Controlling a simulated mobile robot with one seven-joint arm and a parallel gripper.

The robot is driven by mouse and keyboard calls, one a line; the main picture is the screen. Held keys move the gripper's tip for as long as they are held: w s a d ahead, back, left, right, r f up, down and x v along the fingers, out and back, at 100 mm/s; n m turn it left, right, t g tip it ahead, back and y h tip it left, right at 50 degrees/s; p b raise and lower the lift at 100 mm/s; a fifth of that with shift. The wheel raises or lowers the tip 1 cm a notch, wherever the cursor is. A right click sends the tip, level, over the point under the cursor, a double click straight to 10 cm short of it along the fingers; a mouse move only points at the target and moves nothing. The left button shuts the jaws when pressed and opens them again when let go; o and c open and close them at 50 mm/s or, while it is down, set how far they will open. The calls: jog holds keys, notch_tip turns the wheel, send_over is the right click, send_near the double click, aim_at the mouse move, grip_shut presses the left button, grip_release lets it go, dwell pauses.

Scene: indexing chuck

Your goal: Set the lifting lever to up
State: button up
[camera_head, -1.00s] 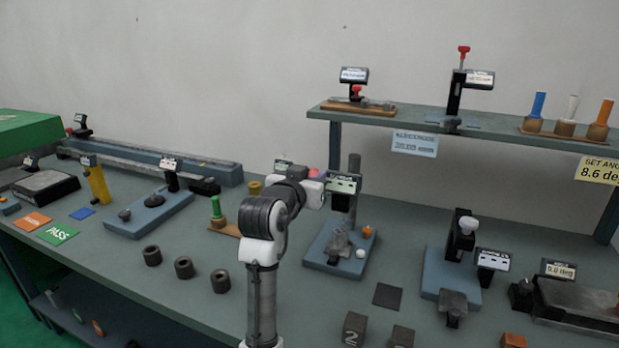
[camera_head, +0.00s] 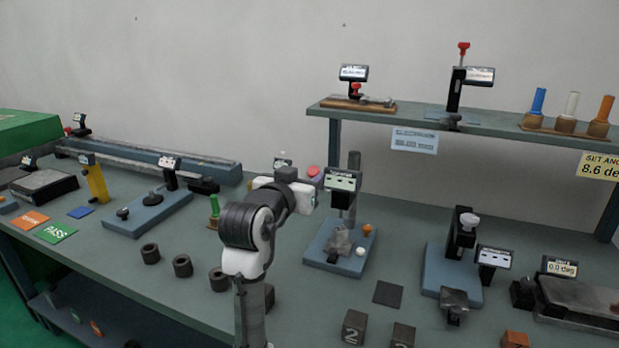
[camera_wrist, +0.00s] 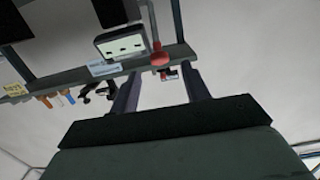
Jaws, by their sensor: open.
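The dial comparator stand with a pale display (camera_head: 342,181) stands on a blue base (camera_head: 334,262) mid-bench. A red knob (camera_head: 313,172), apparently the lifting lever's end, shows left of the display, partly behind my arm. In the upside-down wrist view, the display (camera_wrist: 121,43) is left of the red knob (camera_wrist: 160,59), which sits on a thin pale rod. My gripper (camera_wrist: 161,75) is open; the knob appears between its two fingers in the picture. I cannot tell whether they touch it. The head view hides the fingers behind my wrist.
Dark rings (camera_head: 182,265) stand in front left. A raised shelf (camera_head: 455,121) with gauges is behind right. Another stand (camera_head: 461,240) is to the right.

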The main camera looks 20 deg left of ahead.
jog(key=s+r+b, duration=0.1)
jog(key=s, duration=0.8)
jog(key=shift+s+a+b, duration=0.15)
jog(key=shift+s+b, duration=0.1)
jog(key=shift+b, duration=0.15)
